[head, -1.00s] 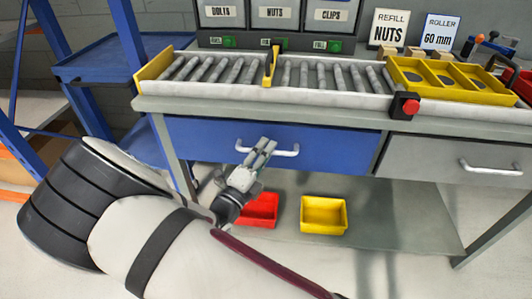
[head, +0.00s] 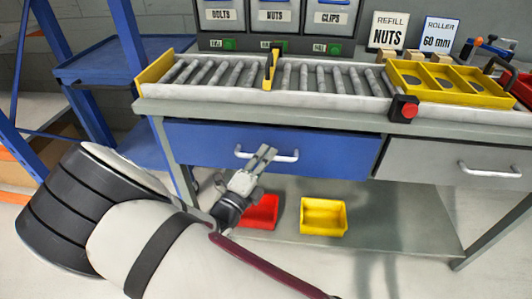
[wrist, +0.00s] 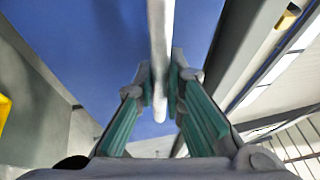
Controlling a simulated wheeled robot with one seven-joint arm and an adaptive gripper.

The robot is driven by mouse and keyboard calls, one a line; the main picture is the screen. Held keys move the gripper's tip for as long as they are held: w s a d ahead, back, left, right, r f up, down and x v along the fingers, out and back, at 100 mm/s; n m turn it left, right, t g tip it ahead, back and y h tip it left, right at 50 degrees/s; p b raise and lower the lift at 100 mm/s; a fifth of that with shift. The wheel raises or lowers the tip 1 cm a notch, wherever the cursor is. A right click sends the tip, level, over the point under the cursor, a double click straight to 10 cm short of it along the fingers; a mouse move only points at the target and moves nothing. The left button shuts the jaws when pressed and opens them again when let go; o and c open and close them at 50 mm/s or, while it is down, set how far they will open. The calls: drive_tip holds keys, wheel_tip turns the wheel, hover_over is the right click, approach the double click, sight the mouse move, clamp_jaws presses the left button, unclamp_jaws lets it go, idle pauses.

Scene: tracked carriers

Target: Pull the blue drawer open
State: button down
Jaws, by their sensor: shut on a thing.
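The blue drawer (head: 330,148) sits under the left part of the bench, its front standing slightly out. Its pale bar handle (head: 285,156) runs across the middle of the front. My gripper (head: 265,153) is shut on this handle. In the wrist view the handle (wrist: 160,40) runs upright between the two fingers of my gripper (wrist: 160,85), with the blue drawer front (wrist: 100,40) behind it. The fingers hide part of the handle in the head view.
A grey drawer (head: 440,160) is to the right of the blue one. A roller conveyor (head: 230,72) and a yellow tray (head: 437,95) are on the bench. A red bin (head: 262,213) and a yellow bin (head: 323,230) stand on the lower shelf. A blue rack (head: 105,60) is at left.

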drive_tip(key=s+a+p, duration=0.1)
drive_tip(key=s+p, duration=0.8)
drive_tip(key=s, duration=2.2)
drive_tip(key=c, duration=1.7)
unclamp_jaws()
drive_tip(key=shift+a, duration=0.1)
drive_tip(key=shift+o, duration=0.2)
